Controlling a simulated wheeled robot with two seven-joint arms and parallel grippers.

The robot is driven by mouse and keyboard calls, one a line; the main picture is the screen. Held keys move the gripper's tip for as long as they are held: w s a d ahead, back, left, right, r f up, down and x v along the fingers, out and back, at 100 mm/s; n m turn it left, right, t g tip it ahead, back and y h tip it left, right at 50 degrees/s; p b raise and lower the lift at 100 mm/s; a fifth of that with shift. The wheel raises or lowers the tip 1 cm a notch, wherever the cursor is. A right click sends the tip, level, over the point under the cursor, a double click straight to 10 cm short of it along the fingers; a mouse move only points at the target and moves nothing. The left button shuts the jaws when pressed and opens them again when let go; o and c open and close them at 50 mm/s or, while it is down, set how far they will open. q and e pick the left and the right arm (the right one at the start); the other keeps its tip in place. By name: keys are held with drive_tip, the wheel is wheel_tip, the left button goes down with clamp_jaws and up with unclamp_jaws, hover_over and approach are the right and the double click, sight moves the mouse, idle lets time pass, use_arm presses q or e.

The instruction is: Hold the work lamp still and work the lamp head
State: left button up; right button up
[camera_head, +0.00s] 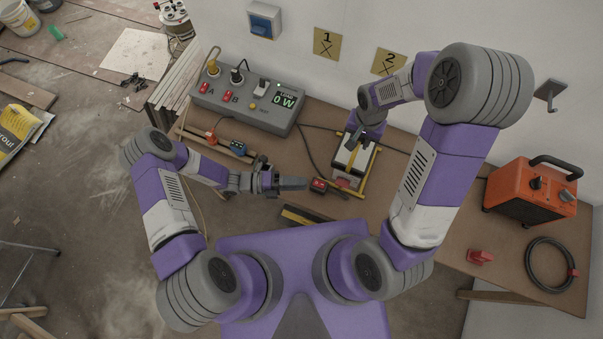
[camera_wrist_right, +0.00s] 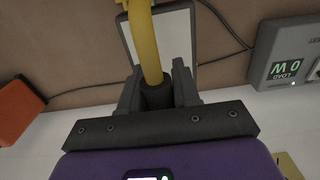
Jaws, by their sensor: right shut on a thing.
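The work lamp (camera_head: 353,162) stands on the brown table near the middle, with a yellow tube frame and a pale panel head. My right gripper (camera_head: 356,138) reaches down from above onto it. In the right wrist view, the right gripper (camera_wrist_right: 158,95) is shut on the black grip (camera_wrist_right: 156,92) of the lamp's yellow tube, and the lamp head (camera_wrist_right: 178,32) shows behind the tube. My left gripper (camera_head: 303,184) is above the table's front part, left of the lamp and pointing right. It looks apart from the lamp; its finger gap is unclear.
A red and black connector (camera_head: 318,185) lies just beyond the left fingertips. A grey power box (camera_head: 250,105) reading 0 W stands at the back left. An orange heater (camera_head: 530,190) and coiled black cable (camera_head: 551,263) are at the right. A black cable runs left of the lamp.

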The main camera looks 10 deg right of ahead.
drive_tip(key=o, duration=1.1)
drive_tip(key=shift+r, duration=0.1)
